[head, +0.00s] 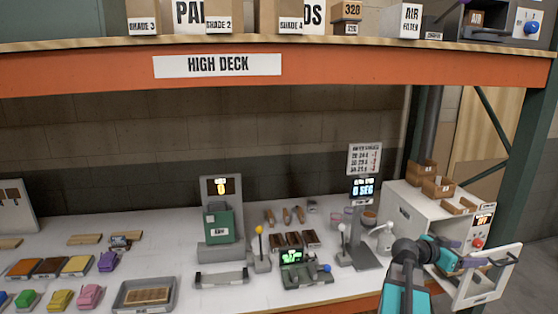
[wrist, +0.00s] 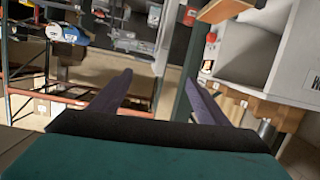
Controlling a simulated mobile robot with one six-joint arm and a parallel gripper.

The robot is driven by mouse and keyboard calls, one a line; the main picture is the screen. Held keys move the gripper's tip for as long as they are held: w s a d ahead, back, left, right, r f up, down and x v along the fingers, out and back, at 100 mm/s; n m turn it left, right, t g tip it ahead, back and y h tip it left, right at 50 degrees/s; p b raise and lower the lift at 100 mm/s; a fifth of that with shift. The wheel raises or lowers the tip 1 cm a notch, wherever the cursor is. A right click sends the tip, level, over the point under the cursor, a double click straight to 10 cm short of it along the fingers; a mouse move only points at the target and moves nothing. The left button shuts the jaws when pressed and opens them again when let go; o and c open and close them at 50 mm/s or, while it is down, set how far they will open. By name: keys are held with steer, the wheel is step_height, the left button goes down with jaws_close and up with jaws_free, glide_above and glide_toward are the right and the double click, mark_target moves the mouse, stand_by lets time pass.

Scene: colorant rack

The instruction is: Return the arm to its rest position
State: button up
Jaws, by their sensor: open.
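My gripper (head: 488,262) is at the lower right of the head view, in front of the white cabinet (head: 408,212) and overlapping its open door (head: 492,284) in the picture. I cannot tell whether it touches the door. In the wrist view my gripper (wrist: 158,82) has two dark purple fingers spread wide apart, with nothing between them. The wrist view is steeply tilted. My teal and black arm rises from the bottom edge of the head view.
A white bench (head: 100,250) carries trays, blocks, a green unit (head: 219,226) and a sign post (head: 363,190). The orange-edged high deck (head: 350,70) runs above. A green upright (head: 530,150) stands right of the cabinet. Open floor (head: 535,285) shows at far right.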

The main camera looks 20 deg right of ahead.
steer(key=w+a+f+n+t+y+b, duration=0.15)
steer(key=w+a+f, duration=0.25)
steer(key=a+f, duration=0.55)
steer(key=w+a+f+n+y+b, duration=0.2)
steer(key=w+a+f+n+b, duration=0.15)
steer(key=f, duration=1.05)
steer(key=w+a+f+n+t+y+b, duration=0.15)
steer(key=w+a+f, duration=0.25)
steer(key=a+f, duration=0.55)
steer(key=a+f+n+g+y+b, duration=0.1)
steer(key=a+f+n+y+b, duration=0.15)
steer(key=a+f, duration=0.65)
steer(key=a+f+n+y+b, duration=0.25)
steer(key=a+f, duration=0.35)
steer(key=f, duration=0.5)
steer(key=s+a+f+n+g+y+b, duration=0.1)
steer(key=s+a+f+n+b, duration=0.1)
steer(key=s+a+f, duration=0.4)
steer(key=s+a+f+n+g+y+b, duration=0.1)
steer(key=s+a+f, duration=0.5)
steer(key=a, duration=0.7)
steer(key=s+a+f+n+g+y+b, duration=0.2)
steer(key=s+a+f+n+b, duration=0.3)
steer(key=a+f, duration=0.4)
steer(key=shift+s+a+f+y+b, duration=0.3)
steer(key=shift+s+f+y+b, duration=0.1)
steer(key=shift+s+f+b, duration=0.15)
steer(key=c, duration=1)
steer(key=shift+o, duration=0.2)
steer(key=shift+d, duration=0.15)
